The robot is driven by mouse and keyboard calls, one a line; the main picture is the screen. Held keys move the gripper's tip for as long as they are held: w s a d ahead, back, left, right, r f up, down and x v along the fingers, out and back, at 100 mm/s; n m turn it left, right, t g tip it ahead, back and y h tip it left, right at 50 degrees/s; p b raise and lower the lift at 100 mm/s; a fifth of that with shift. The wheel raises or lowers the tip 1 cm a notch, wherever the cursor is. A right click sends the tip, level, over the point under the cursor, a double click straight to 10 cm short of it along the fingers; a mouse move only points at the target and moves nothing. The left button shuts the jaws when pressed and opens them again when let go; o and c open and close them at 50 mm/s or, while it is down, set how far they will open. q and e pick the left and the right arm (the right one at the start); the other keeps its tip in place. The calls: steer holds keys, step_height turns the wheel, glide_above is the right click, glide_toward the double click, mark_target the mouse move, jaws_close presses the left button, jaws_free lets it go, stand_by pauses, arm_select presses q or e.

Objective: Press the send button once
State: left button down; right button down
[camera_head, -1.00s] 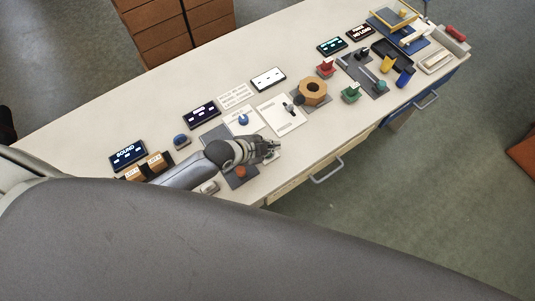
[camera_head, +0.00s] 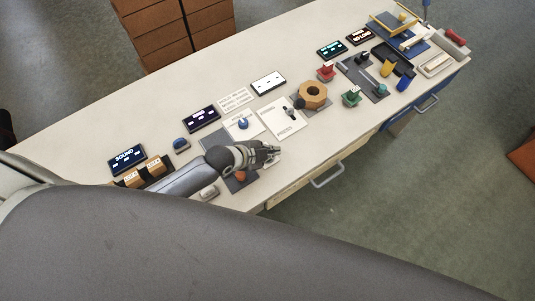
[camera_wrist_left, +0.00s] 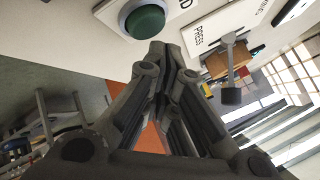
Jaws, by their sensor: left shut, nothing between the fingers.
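A round green button (camera_wrist_left: 145,20) in a grey ring shows at the top of the left wrist view. Lettering beside it is cut off, with only a final "D" readable. My left gripper (camera_head: 276,154) is shut and empty over the near edge of the bench. In the left wrist view its fingertips (camera_wrist_left: 172,58) are just below the green button in the picture; I cannot tell whether they touch it. In the head view I cannot make out the green button, and the gripper covers part of the panel there. My right gripper is not in view.
The bench (camera_head: 90,112) carries a blue button (camera_head: 181,145), an orange-red button (camera_head: 240,176), a blue knob (camera_head: 243,123), a white switch plate (camera_head: 284,122) and a wooden hexagonal ring (camera_head: 313,95). Several dark displays line the back. A drawer handle (camera_head: 328,176) sticks out in front.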

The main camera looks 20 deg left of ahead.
arm_select(q)
steer(key=shift+f, duration=0.15)
stand_by(0.4)
steer(key=shift+f, duration=0.25)
steer(key=shift+f+b, duration=0.45)
steer(key=shift+f, duration=0.05)
stand_by(0.9)
steer(key=shift+r+p, duration=0.9)
steer(key=shift+p, duration=0.05)
step_height(320, 180, up, 5)
steer(key=p, duration=0.5)
